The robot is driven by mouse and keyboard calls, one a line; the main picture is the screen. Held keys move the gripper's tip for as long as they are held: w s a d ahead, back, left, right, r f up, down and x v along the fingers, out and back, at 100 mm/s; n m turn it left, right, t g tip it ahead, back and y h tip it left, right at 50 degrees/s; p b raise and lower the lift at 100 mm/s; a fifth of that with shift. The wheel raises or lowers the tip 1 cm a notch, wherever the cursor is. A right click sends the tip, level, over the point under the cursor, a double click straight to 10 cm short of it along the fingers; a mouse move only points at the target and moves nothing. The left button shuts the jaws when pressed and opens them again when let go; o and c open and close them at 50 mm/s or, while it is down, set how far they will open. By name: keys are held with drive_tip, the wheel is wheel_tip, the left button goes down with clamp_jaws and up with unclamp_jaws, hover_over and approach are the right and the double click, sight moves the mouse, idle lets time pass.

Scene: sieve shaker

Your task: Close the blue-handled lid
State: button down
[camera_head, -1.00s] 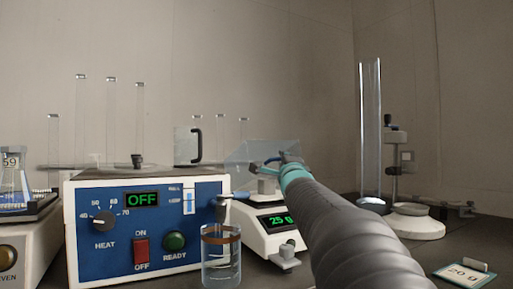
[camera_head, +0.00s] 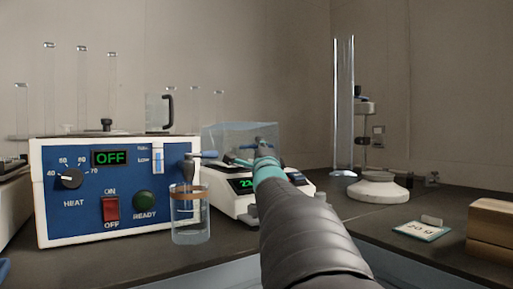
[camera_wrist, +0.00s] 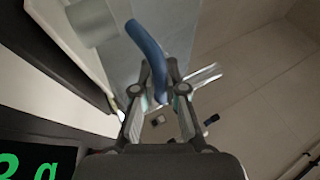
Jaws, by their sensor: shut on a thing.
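The balance (camera_head: 238,205) is a white instrument with a green digital display, right of the blue-fronted heater. Its clear lid (camera_head: 222,138) stands over the pan area as a see-through box; whether it is fully down is hard to tell. The blue handle (camera_wrist: 148,42) is a curved bar that runs between my fingers in the wrist view. My gripper (camera_wrist: 157,95) is shut on this handle. In the head view my gripper (camera_head: 258,155) is at the lid's front right, and my arm hides part of the balance's right side.
The blue-fronted heater (camera_head: 118,188) stands at left, with a beaker (camera_head: 190,218) at its front right corner. A tall glass cylinder (camera_head: 344,105) and a white-based stand (camera_head: 377,190) are at right. A label card (camera_head: 422,230) and wooden block (camera_head: 490,232) lie at front right.

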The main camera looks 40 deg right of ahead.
drive_tip(key=shift+r, duration=0.1)
drive_tip(key=c, duration=1.5)
unclamp_jaws()
drive_tip(key=shift+s, duration=0.15)
drive_tip(key=v, duration=1.2)
